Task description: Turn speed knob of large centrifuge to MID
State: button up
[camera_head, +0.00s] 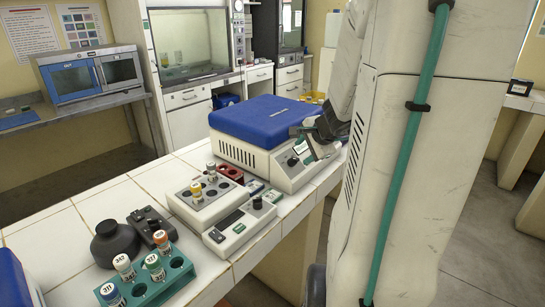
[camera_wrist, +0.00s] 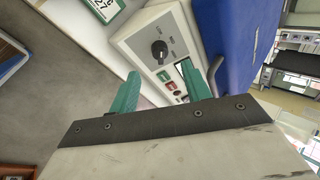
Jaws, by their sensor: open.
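The large centrifuge (camera_head: 235,151) stands on the tiled bench, a pale box with a shut blue lid (camera_head: 262,117). In the wrist view its pale front panel (camera_wrist: 136,43) carries a round black speed knob (camera_wrist: 159,49). Green and red buttons (camera_wrist: 167,83) sit beside the knob. My gripper (camera_head: 311,146) is at the centrifuge's front right. In the wrist view my gripper (camera_wrist: 160,70) is open and empty, its green fingers apart, with the knob beyond the gap and not gripped.
A smaller device (camera_head: 238,226) with its own knob and a tube block (camera_head: 204,207) stand in front of the centrifuge. A teal rack (camera_head: 142,291) with capped tubes and a dark round device (camera_head: 114,241) are nearer.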

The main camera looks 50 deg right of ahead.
aim_at(296, 159)
jog(key=x, duration=0.7)
jog(key=shift+w+d+f, duration=0.15)
jog(key=shift+d+f, duration=0.05)
jog(key=shift+f, duration=0.15)
jog(key=c, duration=1)
